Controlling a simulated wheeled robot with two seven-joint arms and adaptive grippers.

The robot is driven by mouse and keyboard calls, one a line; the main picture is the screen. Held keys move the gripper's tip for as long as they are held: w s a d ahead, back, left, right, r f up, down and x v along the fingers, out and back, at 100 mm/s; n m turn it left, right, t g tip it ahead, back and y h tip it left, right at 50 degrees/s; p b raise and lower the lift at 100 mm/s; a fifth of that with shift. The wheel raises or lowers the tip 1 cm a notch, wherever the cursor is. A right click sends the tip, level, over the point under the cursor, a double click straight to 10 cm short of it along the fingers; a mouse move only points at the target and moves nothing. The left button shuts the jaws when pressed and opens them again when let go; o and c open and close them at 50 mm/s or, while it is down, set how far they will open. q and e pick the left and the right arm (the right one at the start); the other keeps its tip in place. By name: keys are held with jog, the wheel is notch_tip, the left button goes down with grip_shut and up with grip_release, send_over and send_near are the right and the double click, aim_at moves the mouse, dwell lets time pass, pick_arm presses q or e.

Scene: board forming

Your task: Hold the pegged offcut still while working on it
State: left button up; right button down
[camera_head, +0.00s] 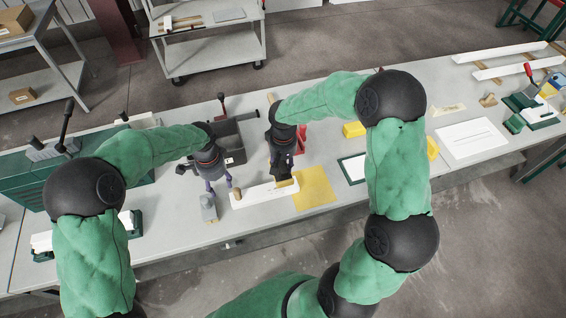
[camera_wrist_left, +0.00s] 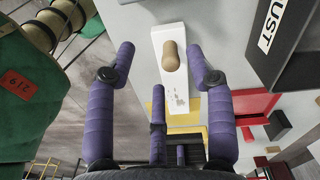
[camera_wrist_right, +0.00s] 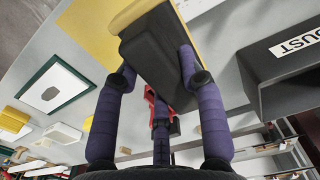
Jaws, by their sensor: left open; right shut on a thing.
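The offcut (camera_head: 250,196) is a long white strip lying on the grey bench, with a round wooden peg (camera_head: 237,193) standing near its left end. In the left wrist view the offcut (camera_wrist_left: 178,87) and its peg (camera_wrist_left: 170,56) show ahead between the fingers, with small brown marks on the wood. My left gripper (camera_head: 219,187) is open above the peg end, its fingers not touching the peg. My right gripper (camera_wrist_right: 157,62) is shut on a dark block with a tan underside (camera_wrist_right: 150,45), at the right end of the offcut; contact there cannot be told.
A yellow sheet (camera_head: 315,187) lies right of the offcut. A dark bin labelled DUST (camera_head: 228,144) stands behind it. A green toolbox (camera_head: 30,175) is further left; white boards (camera_head: 470,139) lie right.

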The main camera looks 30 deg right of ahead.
pick_arm(q)
notch_tip(320, 180, up, 2)
send_over(236, 191)
jog(key=shift+m, duration=0.3)
jog(key=shift+w+d+f, duration=0.1)
jog(key=shift+f, duration=5.7)
grip_shut()
jog(key=shift+f, duration=0.1)
